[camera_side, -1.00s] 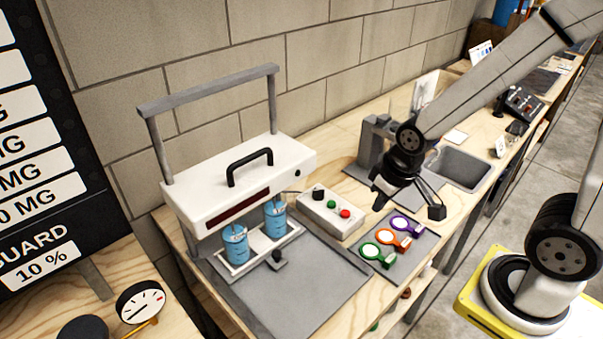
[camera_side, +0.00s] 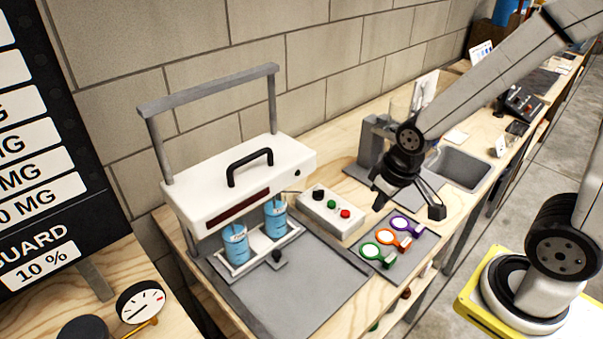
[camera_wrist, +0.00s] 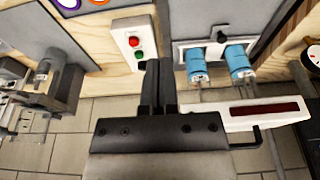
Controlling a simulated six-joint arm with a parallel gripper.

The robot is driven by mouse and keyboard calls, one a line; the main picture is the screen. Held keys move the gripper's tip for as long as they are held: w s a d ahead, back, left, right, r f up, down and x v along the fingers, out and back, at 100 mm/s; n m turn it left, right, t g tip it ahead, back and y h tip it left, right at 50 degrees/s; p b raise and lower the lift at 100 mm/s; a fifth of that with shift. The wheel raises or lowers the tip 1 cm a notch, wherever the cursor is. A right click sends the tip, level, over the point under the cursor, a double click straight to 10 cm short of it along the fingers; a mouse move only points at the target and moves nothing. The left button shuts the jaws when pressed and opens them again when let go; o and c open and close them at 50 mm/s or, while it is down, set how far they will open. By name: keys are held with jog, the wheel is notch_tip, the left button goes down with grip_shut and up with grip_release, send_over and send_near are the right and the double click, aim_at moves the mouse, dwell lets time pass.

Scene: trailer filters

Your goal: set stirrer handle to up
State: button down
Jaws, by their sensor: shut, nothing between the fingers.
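The stirrer is a white box (camera_side: 240,180) hung between two grey posts, with a black handle (camera_side: 250,166) arched on its top front. The box sits low, just above two blue beakers (camera_side: 236,248) on a white holder. In the wrist view the box (camera_wrist: 250,114) is at lower right, with part of the handle (camera_wrist: 258,136) below it and the beakers (camera_wrist: 237,62) above. My gripper (camera_side: 437,205) is to the right of the stirrer, apart from it, above the bench near the coloured rings. In the wrist view its fingers (camera_wrist: 158,66) are together and empty.
A control box (camera_side: 331,212) with a black knob and green and red buttons stands right of the stirrer. Purple, orange and green rings (camera_side: 394,240) lie on a grey mat. A grey stand (camera_side: 370,145) and sink (camera_side: 464,168) are behind my gripper. The block wall runs close behind.

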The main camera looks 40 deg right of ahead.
jog(key=c, duration=0.6)
grip_release()
jog(key=shift+w+r, duration=0.1)
jog(key=shift+w, duration=0.05)
jog(key=shift+w+a+r+n, duration=0.15)
jog(key=shift+w+n, duration=0.15)
jog(key=n, duration=1.7)
send_near(250, 156)
jog(key=shift+w+f, duration=0.25)
jog(key=shift+f, duration=0.05)
jog(key=shift+f, duration=0.1)
jog(key=shift+x, duration=3.85)
jog(key=shift+s, duration=0.1)
